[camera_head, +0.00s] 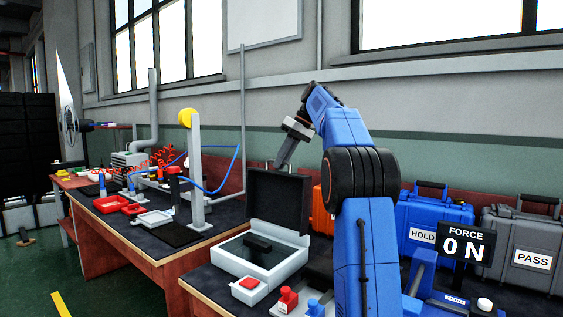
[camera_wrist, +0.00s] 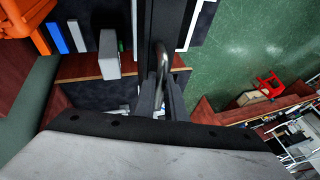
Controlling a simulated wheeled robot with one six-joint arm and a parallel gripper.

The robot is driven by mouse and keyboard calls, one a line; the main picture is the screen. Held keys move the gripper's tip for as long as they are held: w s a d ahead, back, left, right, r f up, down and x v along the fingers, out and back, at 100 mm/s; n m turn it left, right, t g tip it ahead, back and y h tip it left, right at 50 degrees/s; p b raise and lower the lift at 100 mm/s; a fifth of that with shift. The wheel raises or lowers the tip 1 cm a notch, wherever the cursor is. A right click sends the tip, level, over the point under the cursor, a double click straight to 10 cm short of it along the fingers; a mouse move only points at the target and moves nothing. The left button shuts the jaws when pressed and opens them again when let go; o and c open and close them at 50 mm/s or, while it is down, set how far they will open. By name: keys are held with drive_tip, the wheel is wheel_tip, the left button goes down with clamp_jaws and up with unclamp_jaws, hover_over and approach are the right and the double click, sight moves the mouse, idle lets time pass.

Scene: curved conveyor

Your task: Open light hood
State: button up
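The light hood is a dark, flat lid (camera_head: 277,205) standing about upright at the back of a pale box base (camera_head: 290,263), so the box is open. A black block (camera_head: 258,243) lies inside the base. My gripper (camera_head: 283,168) is at the lid's top edge. In the wrist view, a curved metal handle (camera_wrist: 159,62) runs between the fingers of my gripper (camera_wrist: 163,85). The fingers stand close on either side of it. Whether both press on it I cannot tell. The lid shows there as a dark upright band (camera_wrist: 148,30).
A sign (camera_head: 466,245) reads "FORCE 0 N". Blue (camera_head: 430,215) and grey (camera_head: 520,245) cases stand at right; an orange case (camera_head: 322,210) is behind my arm. Red (camera_head: 288,298) and blue (camera_head: 313,308) small items sit before the box. A grey post (camera_head: 197,175) stands left.

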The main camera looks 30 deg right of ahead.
drive_tip(key=o, duration=0.4)
drive_tip(key=shift+w+f, duration=0.15)
drive_tip(key=shift+f, duration=0.1)
drive_tip(key=shift+d+r, duration=0.1)
drive_tip(key=shift+r, duration=0.15)
drive_tip(key=s+d, duration=0.2)
drive_tip(key=d, duration=0.1)
drive_tip(key=s+d, duration=0.2)
drive_tip(key=d, duration=0.2)
drive_tip(key=s+d+r, duration=0.1)
drive_tip(key=s+d, duration=0.2)
drive_tip(key=shift+d, duration=0.25)
